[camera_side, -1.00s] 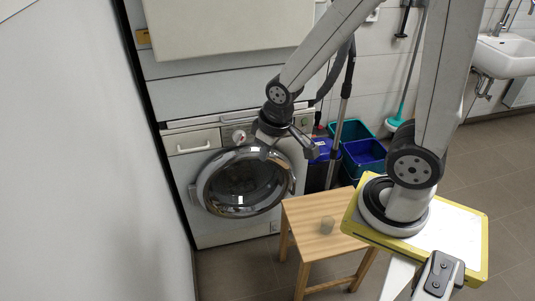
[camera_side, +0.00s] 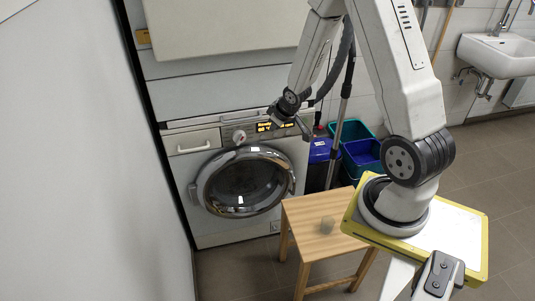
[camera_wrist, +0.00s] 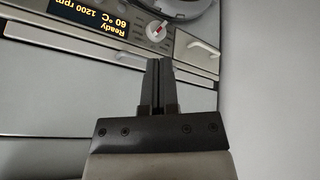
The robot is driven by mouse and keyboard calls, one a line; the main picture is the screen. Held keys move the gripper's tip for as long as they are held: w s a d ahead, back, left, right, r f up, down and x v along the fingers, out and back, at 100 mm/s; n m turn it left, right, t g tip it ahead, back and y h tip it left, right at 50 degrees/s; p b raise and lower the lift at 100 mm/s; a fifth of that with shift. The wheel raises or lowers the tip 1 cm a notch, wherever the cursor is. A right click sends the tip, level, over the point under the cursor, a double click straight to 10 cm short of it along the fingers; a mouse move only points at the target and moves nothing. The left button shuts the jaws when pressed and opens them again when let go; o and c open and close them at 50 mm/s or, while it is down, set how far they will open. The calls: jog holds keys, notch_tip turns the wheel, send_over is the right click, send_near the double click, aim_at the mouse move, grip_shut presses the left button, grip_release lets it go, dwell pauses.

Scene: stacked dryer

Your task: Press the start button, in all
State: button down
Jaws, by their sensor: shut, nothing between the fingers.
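The front-loading machine (camera_side: 200,215) stands against the wall with its round glass door (camera_side: 245,182) shut. Its control panel has a lit display (camera_side: 275,127); in the wrist view the display (camera_wrist: 88,17) appears upside down and reads Ready, 60 °C, 1200 rpm. A round knob with a red mark (camera_wrist: 156,30) sits beside the display. The start button cannot be made out for certain in either view. My gripper (camera_wrist: 158,66) is shut and empty, its fingertips over the panel area near the knob in the wrist view. In the side view, my gripper (camera_side: 276,115) is near the panel's top right; contact cannot be told.
A drawer front (camera_side: 193,142) is left of the knob. Blue bins (camera_side: 362,155) and a vertical pole (camera_side: 340,125) are to the right. A pale slab (camera_side: 230,28) hangs above.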

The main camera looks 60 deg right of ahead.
aim_at(307, 123)
jog(key=s+d+f+t+h, duration=0.1)
jog(key=s+d+f, duration=0.3)
jog(key=d+f, duration=0.3)
jog(key=s+d+f+t, duration=0.2)
jog(key=s+d+f, duration=0.2)
jog(key=d+f, duration=0.3)
jog(key=d, duration=0.3)
jog(key=shift+s+d+m+h, duration=0.15)
jog(key=shift+d+m+h, duration=0.2)
jog(key=shift+m+h, duration=0.05)
jog(key=shift+w+d+f, duration=0.1)
jog(key=shift+w+d, duration=3)
jog(key=shift+w+d, duration=0.55)
jog(key=shift+w, duration=0.05)
dwell(1.0)
jog(key=shift+s, duration=0.15)
jog(key=shift+s+a, duration=0.45)
jog(key=shift+a, duration=0.05)
jog(key=shift+a, duration=0.1)
